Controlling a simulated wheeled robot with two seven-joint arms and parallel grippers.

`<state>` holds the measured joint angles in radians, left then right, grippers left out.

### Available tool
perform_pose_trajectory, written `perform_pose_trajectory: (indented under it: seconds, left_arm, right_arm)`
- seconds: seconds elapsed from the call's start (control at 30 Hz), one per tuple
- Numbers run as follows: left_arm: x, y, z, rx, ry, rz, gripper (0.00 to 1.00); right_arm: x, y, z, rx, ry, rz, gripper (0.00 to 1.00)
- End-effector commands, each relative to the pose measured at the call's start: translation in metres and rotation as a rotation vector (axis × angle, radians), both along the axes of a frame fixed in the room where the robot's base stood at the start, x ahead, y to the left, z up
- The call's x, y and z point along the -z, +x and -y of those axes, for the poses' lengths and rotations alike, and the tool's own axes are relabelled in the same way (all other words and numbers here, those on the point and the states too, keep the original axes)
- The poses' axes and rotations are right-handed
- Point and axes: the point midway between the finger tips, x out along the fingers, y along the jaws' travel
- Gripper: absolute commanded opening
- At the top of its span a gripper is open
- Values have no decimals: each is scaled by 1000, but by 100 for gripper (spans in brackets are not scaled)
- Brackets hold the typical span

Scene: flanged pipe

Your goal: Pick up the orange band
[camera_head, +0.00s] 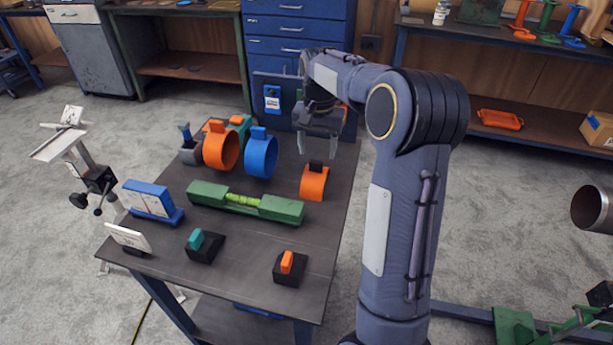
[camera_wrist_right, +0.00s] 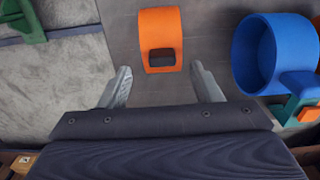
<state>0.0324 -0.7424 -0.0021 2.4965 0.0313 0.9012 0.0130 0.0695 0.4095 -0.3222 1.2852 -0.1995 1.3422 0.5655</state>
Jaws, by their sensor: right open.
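An orange band (camera_head: 315,187) with a black block on top stands on the dark table near its right edge. It also shows in the right wrist view (camera_wrist_right: 160,22), centred ahead of the fingers. A second, larger orange band (camera_head: 221,149) stands further left, beside a blue band (camera_head: 261,156). The blue band is also at the right of the wrist view (camera_wrist_right: 273,50). My right gripper (camera_head: 319,148) is open and empty, just behind and above the nearer orange band. Its two fingertips (camera_wrist_right: 160,70) are apart, with no contact visible. My left gripper is not in view.
On the table (camera_head: 160,265), a long green holder (camera_head: 245,203) lies in front of the bands. Small black blocks with teal (camera_head: 196,239) and orange (camera_head: 287,262) tops stand nearer the front. A blue stand (camera_head: 151,200) is at left. Blue drawers (camera_head: 292,50) stand behind.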

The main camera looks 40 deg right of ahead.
Motion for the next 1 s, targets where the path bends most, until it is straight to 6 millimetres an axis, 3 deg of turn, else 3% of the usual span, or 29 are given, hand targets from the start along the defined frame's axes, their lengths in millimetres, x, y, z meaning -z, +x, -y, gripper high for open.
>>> perform_pose_trajectory:
  seconds: [0.6,0.87,1.0]
  left_arm:
    - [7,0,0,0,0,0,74]
    - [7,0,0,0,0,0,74]
    - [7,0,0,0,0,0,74]
  right_arm:
    - [75,6,0,6,-5,-6,58]
    - [78,6,0,5,-6,-4,58]
    - [78,6,0,5,-6,-4,42]
